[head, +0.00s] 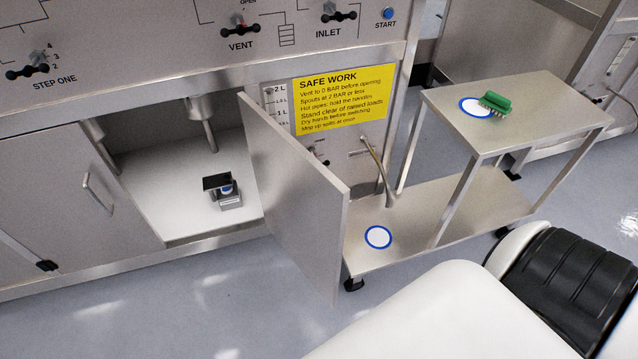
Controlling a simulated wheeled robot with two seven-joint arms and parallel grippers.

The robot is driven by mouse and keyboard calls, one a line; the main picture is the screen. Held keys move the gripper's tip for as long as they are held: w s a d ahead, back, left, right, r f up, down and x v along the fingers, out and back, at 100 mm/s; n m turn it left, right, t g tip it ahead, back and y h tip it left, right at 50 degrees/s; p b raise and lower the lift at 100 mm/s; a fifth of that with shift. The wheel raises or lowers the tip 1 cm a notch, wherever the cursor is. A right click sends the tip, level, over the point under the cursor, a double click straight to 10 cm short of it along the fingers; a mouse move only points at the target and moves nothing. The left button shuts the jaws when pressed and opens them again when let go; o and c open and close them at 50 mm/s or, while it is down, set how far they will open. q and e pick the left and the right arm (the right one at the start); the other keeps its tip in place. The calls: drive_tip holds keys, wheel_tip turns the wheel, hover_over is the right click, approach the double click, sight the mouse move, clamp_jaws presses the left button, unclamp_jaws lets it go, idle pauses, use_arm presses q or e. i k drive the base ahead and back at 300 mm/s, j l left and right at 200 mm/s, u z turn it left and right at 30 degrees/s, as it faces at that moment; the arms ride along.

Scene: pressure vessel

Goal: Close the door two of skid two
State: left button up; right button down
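A grey metal cabinet door (295,195) stands swung open, sticking out toward me from the right side of the cabinet opening. A second door (75,190) with a bar handle (98,193) lies to the left of the opening and looks shut. I cannot read any label that tells which door is door two or which skid this is. Inside the opening, a small dark-topped device (222,190) stands on the white cabinet floor (165,185). Neither of my grippers shows in the head view.
A metal cart (555,115) stands right of the open door, its lower shelf (410,235) close to the door's outer face. A green brush-like item (496,102) lies on its top. A yellow safety sign (343,98) is behind. Grey floor (170,320) in front is clear.

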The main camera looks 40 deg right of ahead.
sight(305, 205)
drive_tip(key=l+u, duration=0.15)
drive_tip(key=l, duration=0.3)
drive_tip(key=k+l+u, duration=0.15)
drive_tip(key=l, duration=0.3)
drive_tip(key=l+u, duration=0.2)
drive_tip(key=l, duration=0.25)
drive_tip(key=k+l+u, duration=0.15)
drive_tip(key=l, duration=0.25)
drive_tip(key=k+l+u, duration=0.15)
drive_tip(key=l, duration=0.3)
